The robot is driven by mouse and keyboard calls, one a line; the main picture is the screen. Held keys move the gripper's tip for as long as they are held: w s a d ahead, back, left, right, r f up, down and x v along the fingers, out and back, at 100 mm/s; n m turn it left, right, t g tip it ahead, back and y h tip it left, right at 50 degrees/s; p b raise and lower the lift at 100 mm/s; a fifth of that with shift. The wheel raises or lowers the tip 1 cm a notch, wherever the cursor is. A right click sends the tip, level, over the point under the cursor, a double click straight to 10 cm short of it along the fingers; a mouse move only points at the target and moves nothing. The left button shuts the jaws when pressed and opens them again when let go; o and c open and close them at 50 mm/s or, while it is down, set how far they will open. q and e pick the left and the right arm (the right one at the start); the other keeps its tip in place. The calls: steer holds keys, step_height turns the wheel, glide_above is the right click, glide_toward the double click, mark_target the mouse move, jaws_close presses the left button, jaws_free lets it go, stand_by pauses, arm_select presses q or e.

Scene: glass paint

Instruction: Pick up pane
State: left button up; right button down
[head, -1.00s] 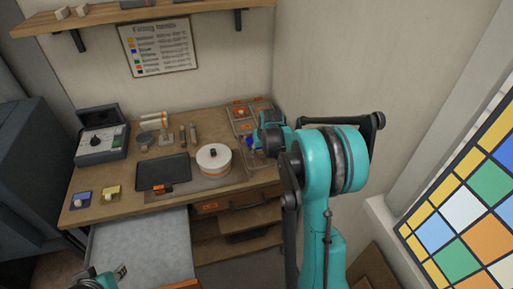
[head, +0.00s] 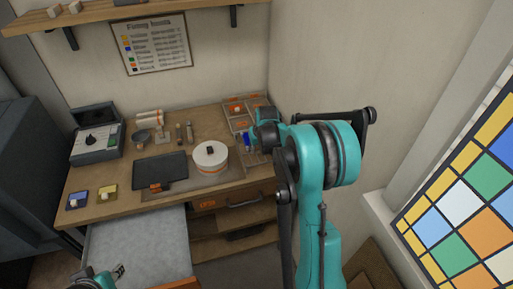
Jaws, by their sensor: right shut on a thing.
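My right gripper (head: 252,142) is at the right end of the workbench, beside the compartment tray, mostly hidden by its own arm. It is shut on a small blue piece (head: 245,139), which looks like a pane of glass, though its outline is too small to be sure. I cannot tell whether the piece clears the tray. My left gripper (head: 119,271) shows only in part at the bottom left, low in front of the bench and away from the bench objects. Its fingers are too small to read.
The tray (head: 236,124) has several orange-labelled compartments. A white round pot (head: 210,158) and a dark flat plate (head: 160,170) stand left of the gripper. A colored window (head: 470,215) is at right.

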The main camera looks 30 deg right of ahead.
steer(key=v, duration=0.3)
steer(key=d+p+v, duration=0.1)
steer(key=shift+w+a+r, duration=0.1)
steer(key=shift+w+r, duration=0.05)
steer(key=shift+r, duration=0.2)
steer(key=s+d+r+p, duration=0.3)
steer(key=s+r+p, duration=0.1)
steer(key=s+r, duration=0.5)
steer(key=shift+s+d, duration=0.3)
steer(key=shift+s, duration=0.15)
